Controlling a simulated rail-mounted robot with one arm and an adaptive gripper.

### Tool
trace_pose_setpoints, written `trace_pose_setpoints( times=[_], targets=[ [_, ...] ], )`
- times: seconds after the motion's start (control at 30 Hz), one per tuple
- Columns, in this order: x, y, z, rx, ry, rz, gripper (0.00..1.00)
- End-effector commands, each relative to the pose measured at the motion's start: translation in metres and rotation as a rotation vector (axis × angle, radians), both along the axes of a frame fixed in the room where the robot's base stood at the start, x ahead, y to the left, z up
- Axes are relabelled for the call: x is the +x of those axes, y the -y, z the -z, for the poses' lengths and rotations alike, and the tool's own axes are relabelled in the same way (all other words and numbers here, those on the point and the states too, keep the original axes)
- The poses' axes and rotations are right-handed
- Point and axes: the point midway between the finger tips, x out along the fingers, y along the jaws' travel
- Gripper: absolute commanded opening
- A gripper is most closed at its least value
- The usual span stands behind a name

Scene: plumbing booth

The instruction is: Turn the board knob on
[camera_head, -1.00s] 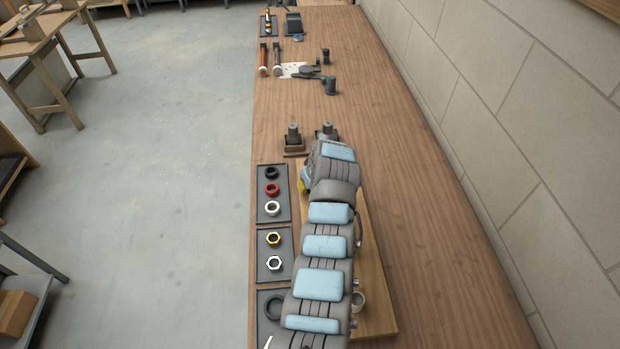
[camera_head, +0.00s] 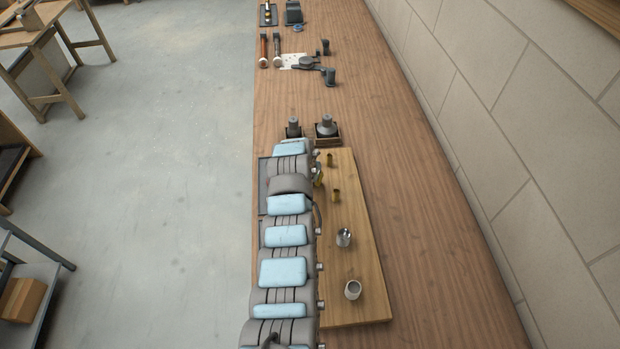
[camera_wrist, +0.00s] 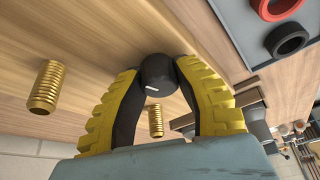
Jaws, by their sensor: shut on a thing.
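The board knob (camera_wrist: 157,72) is a black round knob with a short white line on its face. In the wrist view the line lies near the lower edge, nearly level. The knob stands on the wooden board (camera_wrist: 95,28), which also shows in the head view (camera_head: 368,270). My gripper (camera_wrist: 158,76), with ridged yellow and black fingers, is shut on the knob, one finger on each side. In the head view my arm hides the knob and most of my gripper.
A threaded brass stub (camera_wrist: 46,86) is left of my fingers, and another (camera_wrist: 156,122) shows between them. A red ring (camera_wrist: 275,8) and a black ring (camera_wrist: 287,40) lie in a dark tray at the upper right. The bench is clear right of the board.

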Motion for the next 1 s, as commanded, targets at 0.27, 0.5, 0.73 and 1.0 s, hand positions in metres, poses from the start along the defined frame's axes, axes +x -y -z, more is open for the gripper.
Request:
trace_pose_setpoints(
  times=[0.27, 0.5, 0.73, 1.0],
  targets=[
    [-0.0005, -0.0014, 0.0038, 0.002, -0.003, 0.144, 0.00],
    [-0.0008, -0.0007, 0.0030, 0.001, -0.004, 0.198, 0.00],
    [-0.0010, -0.0006, 0.0025, 0.002, -0.003, 0.207, 0.00],
    [-0.0008, -0.0007, 0.0023, 0.003, -0.003, 0.206, 0.47]
  ],
)
